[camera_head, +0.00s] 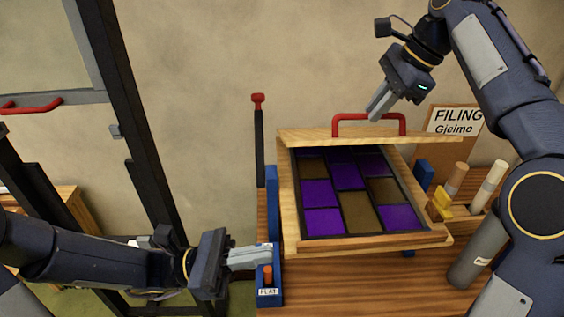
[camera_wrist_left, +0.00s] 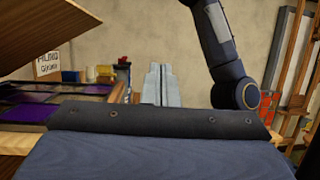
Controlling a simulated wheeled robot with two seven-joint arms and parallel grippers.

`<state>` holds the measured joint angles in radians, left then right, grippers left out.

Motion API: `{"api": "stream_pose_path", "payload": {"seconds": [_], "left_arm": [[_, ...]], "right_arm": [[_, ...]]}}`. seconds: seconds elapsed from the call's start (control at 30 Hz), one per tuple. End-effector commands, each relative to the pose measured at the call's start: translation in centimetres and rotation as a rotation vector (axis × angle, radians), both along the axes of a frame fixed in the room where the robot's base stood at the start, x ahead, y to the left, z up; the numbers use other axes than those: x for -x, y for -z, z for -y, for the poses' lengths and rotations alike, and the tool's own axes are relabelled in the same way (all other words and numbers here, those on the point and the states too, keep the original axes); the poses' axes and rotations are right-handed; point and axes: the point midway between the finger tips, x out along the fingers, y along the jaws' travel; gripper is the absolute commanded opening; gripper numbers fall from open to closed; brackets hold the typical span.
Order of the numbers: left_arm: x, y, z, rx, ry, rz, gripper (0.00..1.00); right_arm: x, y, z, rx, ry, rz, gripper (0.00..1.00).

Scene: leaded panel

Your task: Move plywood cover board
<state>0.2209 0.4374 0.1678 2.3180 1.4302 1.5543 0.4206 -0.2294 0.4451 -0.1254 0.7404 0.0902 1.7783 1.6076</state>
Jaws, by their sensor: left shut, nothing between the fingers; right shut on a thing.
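The plywood cover board (camera_head: 312,136) shows almost edge-on at the back of the framed panel, with a red handle (camera_head: 338,122) on it. My right gripper (camera_head: 376,113) is shut on this handle. In the left wrist view the board (camera_wrist_left: 62,32) is tilted up above the panel. The leaded panel (camera_head: 350,190), with purple and brown panes, is uncovered in its wooden frame (camera_head: 290,205). My left gripper (camera_head: 268,256) is shut and empty left of the frame, by the blue block marked FLAT; its fingers (camera_wrist_left: 161,85) also show in its wrist view.
A blue fixture with a FLAT label (camera_head: 268,291) and an orange peg stands left of the frame. A black post with a red top (camera_head: 258,130) rises behind it. A FILING sign (camera_head: 455,120), rolls and a grey cylinder (camera_head: 478,252) crowd the right. Bare bench (camera_head: 350,285) shows in front.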

Motion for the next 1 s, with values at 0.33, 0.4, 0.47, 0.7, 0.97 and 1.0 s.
{"api": "stream_pose_path", "payload": {"seconds": [0.33, 0.4, 0.47, 0.7, 0.97, 1.0], "left_arm": [[-8.5, 2.2, -1.9, 0.382, -0.173, -0.453, 0.00], [-9.0, 2.4, -2.1, 0.410, -0.187, -0.481, 0.00], [-9.3, 2.4, -2.0, 0.420, -0.193, -0.492, 0.00], [-10.5, 0.3, 0.3, 0.422, -0.192, -0.491, 0.00], [-12.5, -3.2, 4.3, 0.422, -0.193, -0.490, 0.00], [-12.8, -3.7, 4.8, 0.421, -0.192, -0.491, 0.00]], "right_arm": [[-0.5, 0.6, 0.1, 0.006, 0.009, 0.000, 0.00], [-0.5, 0.6, 0.1, 0.006, 0.009, 0.000, 0.00], [-0.5, 0.6, 0.1, 0.006, 0.008, 0.001, 0.00], [-0.5, 0.6, 0.1, 0.006, 0.008, 0.001, 0.00], [-0.5, 0.6, 0.1, 0.006, 0.009, 0.002, 0.00], [-0.5, 0.6, 0.1, 0.006, 0.009, 0.002, 0.00]]}}
